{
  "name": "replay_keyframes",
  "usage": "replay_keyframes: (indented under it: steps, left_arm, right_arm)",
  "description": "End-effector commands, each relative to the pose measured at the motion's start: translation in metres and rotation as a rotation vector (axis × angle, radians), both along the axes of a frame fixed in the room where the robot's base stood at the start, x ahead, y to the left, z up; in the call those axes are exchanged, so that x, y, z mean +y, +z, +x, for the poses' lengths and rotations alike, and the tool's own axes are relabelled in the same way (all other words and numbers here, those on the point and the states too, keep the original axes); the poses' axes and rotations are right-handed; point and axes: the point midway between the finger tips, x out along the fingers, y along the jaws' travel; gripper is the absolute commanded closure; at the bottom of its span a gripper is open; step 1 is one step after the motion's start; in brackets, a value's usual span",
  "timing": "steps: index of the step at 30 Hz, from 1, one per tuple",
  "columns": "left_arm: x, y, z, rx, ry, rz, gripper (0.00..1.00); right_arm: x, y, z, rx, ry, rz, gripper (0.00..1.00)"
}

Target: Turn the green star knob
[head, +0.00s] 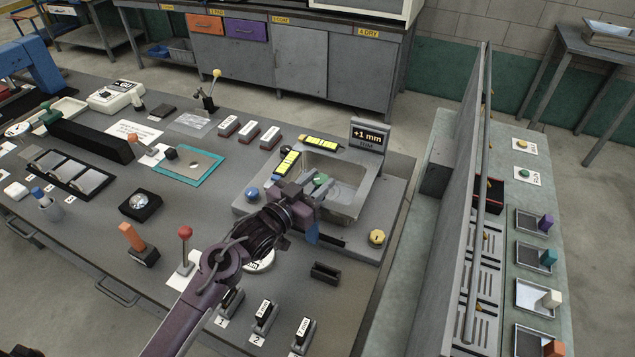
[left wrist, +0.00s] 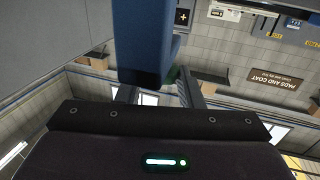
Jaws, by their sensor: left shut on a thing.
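The green star knob (head: 320,180) shows only in part in the head view, at the tips of my left gripper (head: 308,187). A blue upright body (head: 312,235) shows below the gripper, at the front of the sink unit. In the left wrist view, this blue body (left wrist: 144,40) fills the top middle and covers part of the left finger. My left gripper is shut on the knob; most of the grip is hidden. My right gripper is not in view.
The sink (head: 345,190) lies just beyond the gripper, with a display (head: 369,134) reading "+1 mm" behind. A blue knob (head: 251,193) is to the left and a yellow knob (head: 377,237) to the right. A red ball lever (head: 185,233) stands near the arm.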

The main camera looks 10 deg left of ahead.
Motion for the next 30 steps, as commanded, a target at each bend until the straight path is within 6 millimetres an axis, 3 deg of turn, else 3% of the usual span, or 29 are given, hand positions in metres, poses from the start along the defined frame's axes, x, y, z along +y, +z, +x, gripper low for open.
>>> replay_keyframes:
  steps: [16,17,21,30]
  left_arm:
    - [0.0006,0.0023,0.0008,-0.005,-0.035,-0.003,0.89]
    - [0.0006,0.0024,0.0008,-0.005,-0.035,-0.003,0.65]
    - [0.0006,0.002,0.0008,-0.004,-0.035,-0.002,0.47]
    - [0.0011,0.0005,-0.0004,-0.003,-0.035,-0.001,0.45]
  right_arm:
    - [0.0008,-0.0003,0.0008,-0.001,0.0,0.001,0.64]
    - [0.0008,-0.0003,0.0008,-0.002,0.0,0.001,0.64]
    - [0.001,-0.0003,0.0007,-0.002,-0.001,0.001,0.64]
    - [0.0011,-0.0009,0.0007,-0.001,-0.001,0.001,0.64]
